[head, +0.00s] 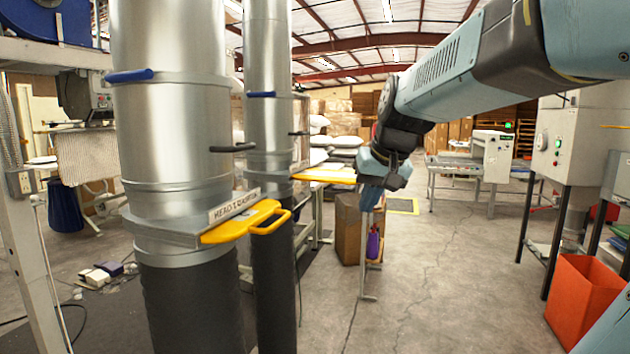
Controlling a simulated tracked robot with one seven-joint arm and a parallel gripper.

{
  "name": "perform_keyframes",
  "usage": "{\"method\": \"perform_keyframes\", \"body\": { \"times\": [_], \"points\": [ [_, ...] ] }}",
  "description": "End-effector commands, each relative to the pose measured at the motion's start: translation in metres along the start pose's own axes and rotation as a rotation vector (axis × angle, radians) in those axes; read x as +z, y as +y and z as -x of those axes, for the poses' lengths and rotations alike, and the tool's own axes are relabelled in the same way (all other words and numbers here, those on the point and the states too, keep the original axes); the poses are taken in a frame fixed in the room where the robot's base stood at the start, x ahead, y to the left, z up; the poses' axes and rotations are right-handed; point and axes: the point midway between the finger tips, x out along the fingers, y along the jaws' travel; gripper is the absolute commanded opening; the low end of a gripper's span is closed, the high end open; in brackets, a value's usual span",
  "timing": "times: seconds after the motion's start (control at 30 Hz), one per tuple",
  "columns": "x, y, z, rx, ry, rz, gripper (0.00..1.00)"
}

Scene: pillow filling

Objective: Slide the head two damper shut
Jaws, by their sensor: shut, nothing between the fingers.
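Two vertical metal ducts stand at the left. The near duct (178,120) has a damper with a yellow handle (228,229) close against its collar and a label that seems to begin with "HEAD"; its number is hard to read. The farther duct (268,90) has a second damper, whose yellow plate (322,176) sticks out to the right. That duct's label is too small to read, so I cannot confirm it is head two. My gripper (370,196) is shut and empty at the plate's right end. I cannot tell whether they touch.
An orange bin (583,297) stands at the lower right, below a grey cabinet (578,145). A cardboard box (348,228) stands on the floor behind my gripper. A conveyor table (462,165) is farther back. The concrete floor at centre right is clear.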

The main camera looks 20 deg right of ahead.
Motion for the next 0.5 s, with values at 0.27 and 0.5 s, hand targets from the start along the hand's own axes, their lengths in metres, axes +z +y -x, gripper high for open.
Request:
{"method": "perform_keyframes", "body": {
  "times": [0.27,0.5],
  "points": [
    [-0.113,0.044,-0.010,-0.057,0.019,-0.143,0.00],
    [-0.192,0.100,-0.023,-0.111,0.055,-0.246,0.00]
  ]
}}
